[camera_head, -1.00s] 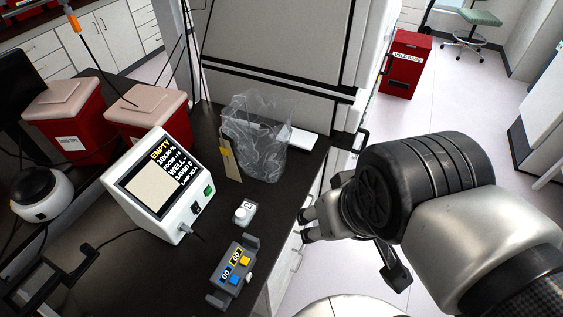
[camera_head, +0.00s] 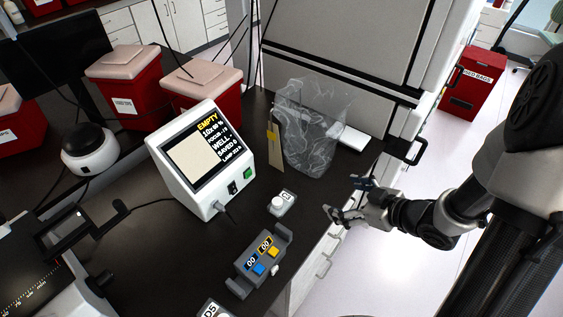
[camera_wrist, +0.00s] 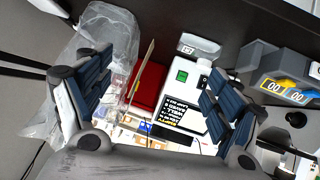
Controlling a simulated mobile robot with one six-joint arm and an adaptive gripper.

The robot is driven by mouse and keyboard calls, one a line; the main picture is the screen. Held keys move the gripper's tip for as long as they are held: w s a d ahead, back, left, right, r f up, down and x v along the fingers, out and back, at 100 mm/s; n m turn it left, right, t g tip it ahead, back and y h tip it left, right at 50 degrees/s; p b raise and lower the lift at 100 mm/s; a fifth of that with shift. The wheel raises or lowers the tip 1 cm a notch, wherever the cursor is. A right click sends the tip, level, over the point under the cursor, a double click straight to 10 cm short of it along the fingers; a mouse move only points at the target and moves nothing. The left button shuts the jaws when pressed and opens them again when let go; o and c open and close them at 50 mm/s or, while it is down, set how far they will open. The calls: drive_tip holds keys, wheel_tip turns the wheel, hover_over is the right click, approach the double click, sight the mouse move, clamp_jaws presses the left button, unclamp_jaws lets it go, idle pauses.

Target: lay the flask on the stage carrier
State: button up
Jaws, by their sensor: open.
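My gripper (camera_head: 347,198) is open and empty beside the counter's right edge, right of a small white-capped piece (camera_head: 279,205) with a printed label. In the wrist view its two blue-padded fingers (camera_wrist: 158,98) stand wide apart, with nothing between the pads. I cannot make out a flask for certain; the small labelled piece is too small to identify. A dark open frame (camera_head: 68,236) at the left may be the stage carrier; it looks bare. Another labelled piece (camera_head: 213,309) is cut off at the bottom edge.
A display box (camera_head: 203,160) reading "EMPTY" stands mid-counter. In front is a grey counter unit (camera_head: 262,262) with blue and yellow buttons. A clear bag (camera_head: 318,130) stands behind, beside a thin tan panel (camera_head: 274,150). Red bins (camera_head: 125,105) stand at the back. Bare counter (camera_head: 165,245) lies between.

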drive_tip(key=s+a+f+y, duration=0.1)
drive_tip(key=s+a+y, duration=0.2)
drive_tip(key=b, duration=0.4)
approach(282, 196)
drive_tip(key=a, duration=0.1)
drive_tip(key=w+a, duration=0.1)
drive_tip(key=shift+w+a+r+y, duration=0.2)
drive_tip(key=shift+a+y, duration=0.1)
drive_tip(key=shift+a, duration=0.1)
drive_tip(key=b+x, duration=0.1)
drive_tip(key=x, duration=0.3)
drive_tip(key=shift+a+f+b, duration=0.25)
drive_tip(key=shift+f+b, duration=0.1)
drive_tip(key=shift+f, duration=0.05)
drive_tip(key=shift+w+a+f, duration=0.15)
drive_tip(key=shift+w+a, duration=0.15)
drive_tip(key=shift+a, duration=0.1)
drive_tip(key=shift+c, duration=0.4)
drive_tip(key=c, duration=0.9)
drive_tip(key=shift+o, duration=0.2)
